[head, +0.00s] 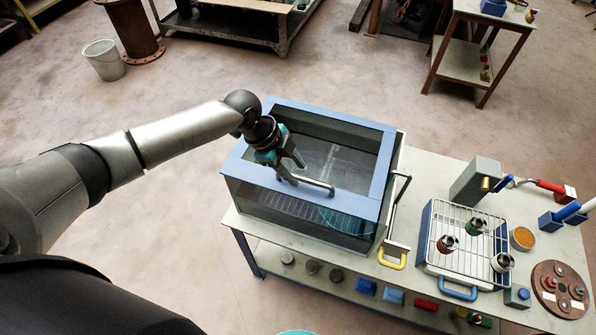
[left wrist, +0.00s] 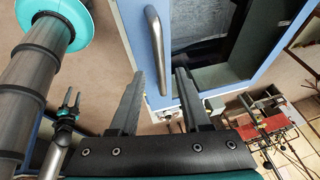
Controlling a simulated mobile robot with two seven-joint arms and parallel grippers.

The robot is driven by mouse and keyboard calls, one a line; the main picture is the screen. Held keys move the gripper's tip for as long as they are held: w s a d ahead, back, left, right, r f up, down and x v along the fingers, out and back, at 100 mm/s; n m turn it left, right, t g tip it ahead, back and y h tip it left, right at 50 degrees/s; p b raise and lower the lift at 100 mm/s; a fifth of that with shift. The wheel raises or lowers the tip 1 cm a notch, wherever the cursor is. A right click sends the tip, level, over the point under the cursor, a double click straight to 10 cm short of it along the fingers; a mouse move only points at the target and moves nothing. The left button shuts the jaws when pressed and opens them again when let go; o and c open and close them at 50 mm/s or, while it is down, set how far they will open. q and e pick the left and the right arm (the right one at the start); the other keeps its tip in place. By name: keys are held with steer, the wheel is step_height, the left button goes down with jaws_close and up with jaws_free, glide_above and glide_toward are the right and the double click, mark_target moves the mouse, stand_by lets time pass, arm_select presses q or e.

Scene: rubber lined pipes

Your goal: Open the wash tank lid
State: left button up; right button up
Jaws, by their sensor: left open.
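The wash tank (head: 300,220) is a clear-walled box on the bench, with a blue-framed see-through lid (head: 385,165) lying shut on top. A grey bar handle (head: 318,186) runs along the lid's near blue edge. My left gripper (head: 290,172) is open and empty, close above the left end of the handle. In the left wrist view the handle (left wrist: 156,45) lies just beyond the open fingers of the left gripper (left wrist: 160,85); I cannot tell whether they touch. My right gripper (left wrist: 71,99) shows small at the left of that view.
Right of the tank, the bench holds a white wire rack (head: 465,242) with several fittings, a grey block (head: 475,180) and a rusty flange (head: 560,288). A yellow handle (head: 393,260) stands at the tank's near right corner.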

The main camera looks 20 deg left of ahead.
arm_select(q)
steer(key=shift+x, duration=1.05)
steer(key=shift+c, duration=0.4)
jaws_close()
stand_by(0.3)
